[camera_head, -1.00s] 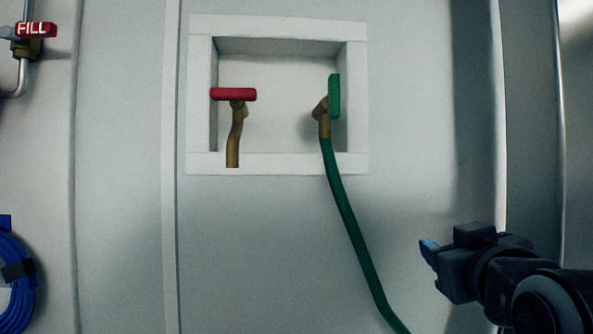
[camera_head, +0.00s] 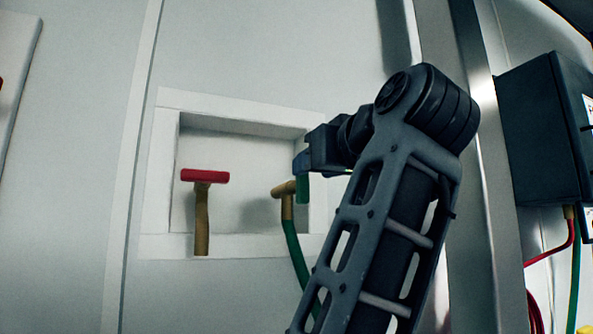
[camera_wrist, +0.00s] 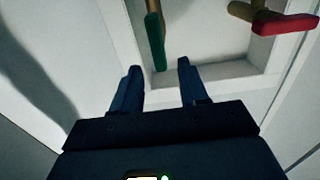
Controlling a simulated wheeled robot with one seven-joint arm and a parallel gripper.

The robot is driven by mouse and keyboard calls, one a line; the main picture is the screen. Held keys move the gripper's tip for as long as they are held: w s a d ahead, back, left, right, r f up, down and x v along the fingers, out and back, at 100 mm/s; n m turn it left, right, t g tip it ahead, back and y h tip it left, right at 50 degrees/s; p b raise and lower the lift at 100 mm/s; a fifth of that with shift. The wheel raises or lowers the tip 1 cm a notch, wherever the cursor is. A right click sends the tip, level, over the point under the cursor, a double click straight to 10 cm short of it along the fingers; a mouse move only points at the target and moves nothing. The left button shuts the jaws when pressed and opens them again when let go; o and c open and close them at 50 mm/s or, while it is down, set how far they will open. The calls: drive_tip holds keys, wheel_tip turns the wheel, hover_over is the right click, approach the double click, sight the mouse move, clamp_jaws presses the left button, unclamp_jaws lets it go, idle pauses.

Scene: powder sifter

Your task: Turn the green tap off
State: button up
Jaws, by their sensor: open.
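The green tap handle (camera_head: 303,190) is upright on its brass tap (camera_head: 287,191) at the right of the white wall recess. A green hose (camera_head: 296,248) hangs from this tap. My gripper (camera_head: 301,163) is at the top of the green handle and hides its upper part. In the wrist view, my gripper (camera_wrist: 160,67) is open. The lower end of the green handle (camera_wrist: 156,42) as pictured there lies between the two fingertips, with a visible gap to each. I cannot tell how deep the handle sits between them.
A red tap handle (camera_head: 205,176) lies level on a second brass tap to the left, also in the wrist view (camera_wrist: 285,23). The white recess frame (camera_head: 153,190) surrounds both taps. A dark box (camera_head: 545,130) with cables is at the right. My arm covers the wall right of the recess.

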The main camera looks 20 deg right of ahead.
sight(299, 185)
drive_tip(key=w+p, duration=0.1)
drive_tip(key=w, duration=0.4)
drive_tip(key=shift+w, duration=0.4)
clamp_jaws()
